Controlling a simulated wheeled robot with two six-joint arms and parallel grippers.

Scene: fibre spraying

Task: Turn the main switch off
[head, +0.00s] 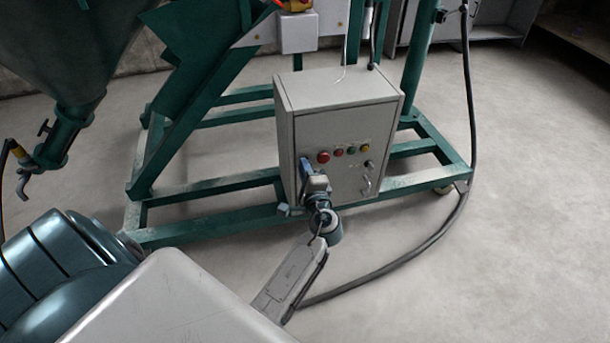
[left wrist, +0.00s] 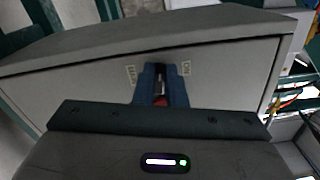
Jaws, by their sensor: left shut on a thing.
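The grey control box (head: 345,130) stands on the green frame, with a red button (head: 323,157) and several small buttons on its front. My left gripper (head: 305,168) is at the lower left of the box, with its blue fingertips against the box. In the left wrist view, the blue fingers (left wrist: 161,88) are shut on the main switch (left wrist: 160,72), a small dark handle with a little red below it. A small label is on the panel on each side of it. The fingers hide most of the switch, so its exact angle cannot be told.
The green frame (head: 210,192) runs around the box's base. A dark cable (head: 425,247) curves over the floor on the right. A green hopper (head: 65,50) with a valve stands at the left. The concrete floor (head: 530,200) is clear at the right.

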